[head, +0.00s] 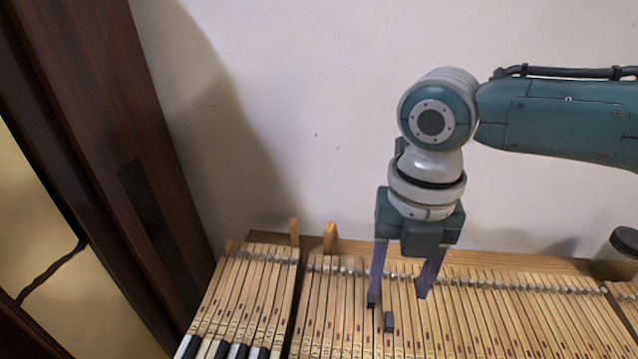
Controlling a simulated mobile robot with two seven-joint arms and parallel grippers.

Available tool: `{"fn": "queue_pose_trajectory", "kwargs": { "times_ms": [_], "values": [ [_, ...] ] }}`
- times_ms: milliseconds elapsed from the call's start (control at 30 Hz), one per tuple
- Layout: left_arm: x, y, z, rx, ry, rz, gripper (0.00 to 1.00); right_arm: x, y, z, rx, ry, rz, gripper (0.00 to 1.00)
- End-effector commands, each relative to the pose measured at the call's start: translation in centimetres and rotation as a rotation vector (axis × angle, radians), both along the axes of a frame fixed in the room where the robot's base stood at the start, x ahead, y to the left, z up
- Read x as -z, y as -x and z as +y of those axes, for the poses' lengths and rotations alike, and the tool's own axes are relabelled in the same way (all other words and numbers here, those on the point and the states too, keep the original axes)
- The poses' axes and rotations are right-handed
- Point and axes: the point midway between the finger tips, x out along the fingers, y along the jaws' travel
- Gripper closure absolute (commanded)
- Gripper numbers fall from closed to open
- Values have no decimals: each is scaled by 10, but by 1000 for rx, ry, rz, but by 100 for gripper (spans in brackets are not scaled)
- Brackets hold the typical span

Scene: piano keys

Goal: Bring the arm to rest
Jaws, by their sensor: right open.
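My right arm comes in from the right, and my right gripper (397,297) points down over the piano keys (480,310). Its two purple fingers are spread apart, with no object visible between them. The fingertips are close to the wooden keys; whether they touch them, I cannot tell. A small dark block (389,322) sits on the keys just in front of the gripper. My left gripper is not in view.
A separate group of wooden keys (250,290) with black and white ends lies at the left. Two upright wooden pegs (330,237) stand behind the keys. A dark wooden panel (110,130) rises at the left. A lidded jar (618,253) stands at the right. A pale wall (310,90) is behind.

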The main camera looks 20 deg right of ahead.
Motion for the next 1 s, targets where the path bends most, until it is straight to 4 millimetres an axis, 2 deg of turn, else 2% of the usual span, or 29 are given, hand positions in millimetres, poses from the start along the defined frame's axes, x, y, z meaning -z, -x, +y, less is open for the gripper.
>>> {"fn": "queue_pose_trajectory", "kwargs": {
  "times_ms": [367, 467, 533, 667, 733, 800, 867, 1000],
  "values": [
    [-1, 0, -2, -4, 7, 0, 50, 0, 1, 2, 4, -2, 0, 43],
    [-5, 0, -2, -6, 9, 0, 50, 1, 10, 18, 49, -26, -1, 43],
    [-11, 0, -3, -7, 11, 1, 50, 0, 25, 42, 137, -67, -5, 43],
    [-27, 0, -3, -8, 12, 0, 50, -15, 61, 96, 466, -187, -14, 43],
    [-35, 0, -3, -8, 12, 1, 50, -30, 78, 115, 723, -256, -15, 43],
    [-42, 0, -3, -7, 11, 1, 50, -45, 91, 121, 994, -311, -12, 43],
    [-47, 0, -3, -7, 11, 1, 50, -57, 100, 118, 1214, -343, -11, 43],
    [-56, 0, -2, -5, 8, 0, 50, -78, 119, 98, 1660, -382, -20, 43]
  ]
}}
